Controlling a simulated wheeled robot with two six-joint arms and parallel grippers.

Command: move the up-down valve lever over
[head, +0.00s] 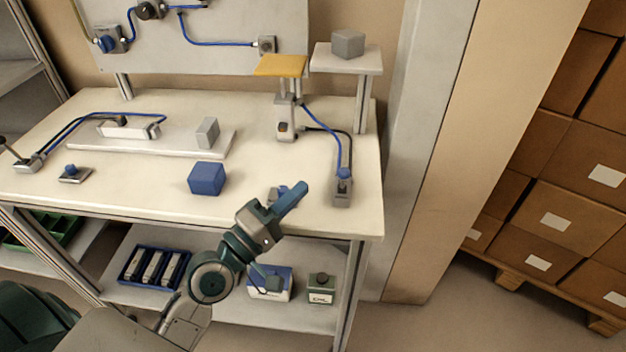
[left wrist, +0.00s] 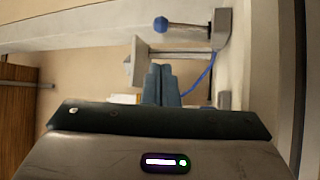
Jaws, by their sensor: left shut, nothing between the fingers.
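The valve (head: 342,190) with a blue-knobbed lever (head: 344,173) stands near the table's front right corner. A blue hose runs from it to the lift with the yellow top (head: 280,66). In the left wrist view the lever's blue ball (left wrist: 160,24) and grey rod (left wrist: 188,27) stick out sideways from the valve body (left wrist: 221,28). My left gripper (head: 303,187) is shut and empty, to the left of the valve and apart from it. Its closed fingers also show in the left wrist view (left wrist: 162,72), short of the ball. My right gripper is not in view.
A blue cube (head: 206,179) sits left of my left gripper. A grey cube (head: 348,43) rests on a raised grey stand (head: 346,60). Behind the lift, a panel carries hoses. At left are a grey block (head: 207,132) on a rail and another lever (head: 8,146).

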